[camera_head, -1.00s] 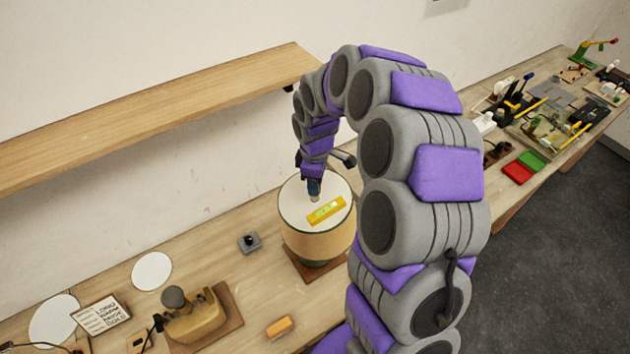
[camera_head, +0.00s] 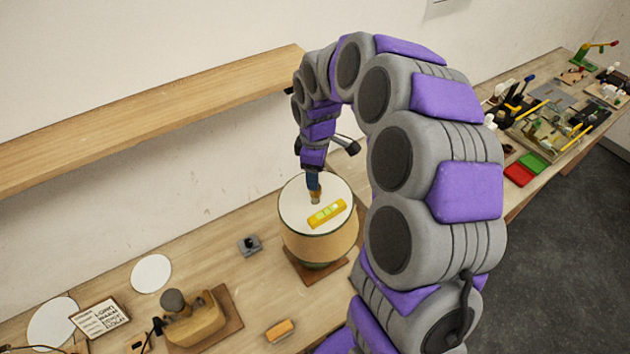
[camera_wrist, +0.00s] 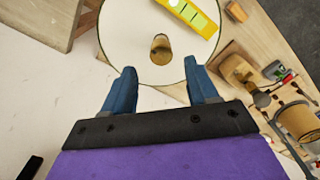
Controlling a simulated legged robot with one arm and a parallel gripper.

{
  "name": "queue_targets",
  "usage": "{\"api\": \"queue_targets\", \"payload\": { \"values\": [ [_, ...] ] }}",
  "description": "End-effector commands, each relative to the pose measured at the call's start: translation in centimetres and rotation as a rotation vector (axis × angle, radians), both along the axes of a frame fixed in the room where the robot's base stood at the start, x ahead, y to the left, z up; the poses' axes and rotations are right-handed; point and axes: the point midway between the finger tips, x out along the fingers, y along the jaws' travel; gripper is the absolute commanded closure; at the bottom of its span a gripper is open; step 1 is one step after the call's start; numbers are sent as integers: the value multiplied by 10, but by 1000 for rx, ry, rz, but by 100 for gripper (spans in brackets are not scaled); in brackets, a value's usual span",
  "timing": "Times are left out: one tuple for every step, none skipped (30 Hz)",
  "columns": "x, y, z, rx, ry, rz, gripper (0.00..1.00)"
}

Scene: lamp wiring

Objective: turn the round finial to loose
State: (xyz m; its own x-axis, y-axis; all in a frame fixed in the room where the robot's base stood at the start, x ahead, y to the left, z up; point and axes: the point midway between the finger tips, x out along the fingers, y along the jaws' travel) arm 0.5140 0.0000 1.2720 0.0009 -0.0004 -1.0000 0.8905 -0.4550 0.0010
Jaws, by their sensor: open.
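The round finial (camera_wrist: 160,49) is a small brass-coloured knob standing up from the middle of the white top of the drum-shaped lamp shade (camera_head: 318,243). In the wrist view it lies just beyond my gripper (camera_wrist: 162,82), centred between the two blue fingers. The fingers are apart, with nothing between their tips. In the head view my gripper (camera_head: 314,190) points down just above the finial (camera_head: 315,197), whose upper part is hard to separate from the fingers. I cannot tell the exact height gap.
A yellow spirit level (camera_head: 327,213) lies on the shade top beside the finial. A wooden shelf (camera_head: 150,116) runs along the wall at the left.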

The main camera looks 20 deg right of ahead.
Motion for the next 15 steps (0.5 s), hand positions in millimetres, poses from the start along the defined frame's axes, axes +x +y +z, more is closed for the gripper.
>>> {"api": "queue_targets", "payload": {
  "values": [
    [1, 1, 12, 2, -8, 1, 42],
    [1, 1, 19, 1, -6, 2, 42],
    [1, 1, 27, 0, -4, 2, 42],
    [2, 1, 34, 0, -6, 1, 42],
    [2, 1, 41, 1, -7, 0, 42],
    [2, 1, 50, 0, -5, 0, 42],
    [2, 1, 56, -1, -4, 0, 42],
    [2, 1, 63, 0, -4, 1, 42],
    [2, 1, 72, 1, -5, 2, 42],
    [2, 1, 78, 0, -4, 2, 42],
    [2, 1, 85, 0, -5, 1, 42],
    [3, 1, 92, 0, -7, 1, 42],
    [2, 1, 97, 0, -6, 1, 42],
    [1, 1, 101, 0, -2, 1, 42],
    [2, 1, 107, -1, -2, 1, 42]
  ]
}}
